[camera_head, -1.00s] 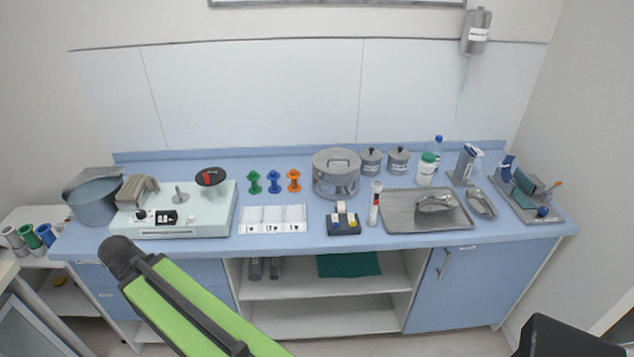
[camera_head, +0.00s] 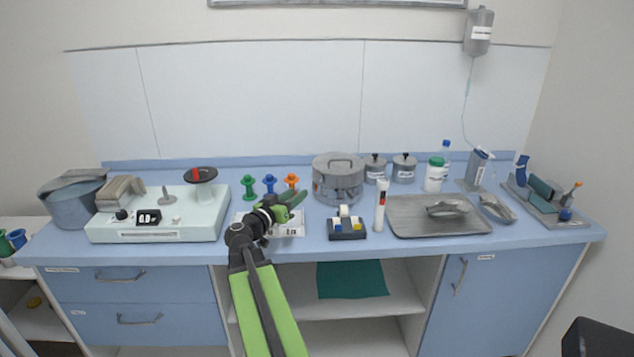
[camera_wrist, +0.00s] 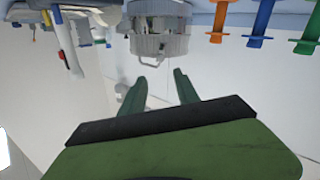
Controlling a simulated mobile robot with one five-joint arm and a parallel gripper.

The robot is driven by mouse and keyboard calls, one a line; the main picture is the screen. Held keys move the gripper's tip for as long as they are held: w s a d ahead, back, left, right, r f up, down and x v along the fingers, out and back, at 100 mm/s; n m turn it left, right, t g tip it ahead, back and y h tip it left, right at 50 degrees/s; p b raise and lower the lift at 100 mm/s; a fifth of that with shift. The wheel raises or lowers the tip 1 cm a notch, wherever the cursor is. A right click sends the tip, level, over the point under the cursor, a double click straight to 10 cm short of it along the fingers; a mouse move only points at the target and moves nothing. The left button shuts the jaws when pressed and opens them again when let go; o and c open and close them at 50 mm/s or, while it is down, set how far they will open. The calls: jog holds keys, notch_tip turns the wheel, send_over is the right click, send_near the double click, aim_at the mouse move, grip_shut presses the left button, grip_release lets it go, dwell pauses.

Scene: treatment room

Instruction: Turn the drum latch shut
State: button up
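The grey metal drum (camera_head: 338,182) stands upright at the back middle of the counter, with a handle on its lid. In the wrist view the drum (camera_wrist: 160,30) appears upside down, beyond my fingertips. Slots and small parts show on its side wall, but I cannot make out the latch or its position. My green gripper (camera_head: 298,198) is at the left of the drum and nearer the front, above the white tray. In the wrist view my gripper (camera_wrist: 158,84) has its two fingers apart with nothing between them. A gap shows between fingers and drum.
Green, blue and orange spools (camera_head: 270,186) stand behind my gripper. The white compartment tray (camera_head: 290,228) is partly hidden under it. A block rack (camera_head: 346,231) and an upright tube (camera_head: 381,206) stand in front of the drum. Two lidded pots (camera_head: 403,170) are at its right.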

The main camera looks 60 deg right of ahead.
aim_at(319, 177)
jog(key=d, duration=1.3)
jog(key=shift+s, duration=0.1)
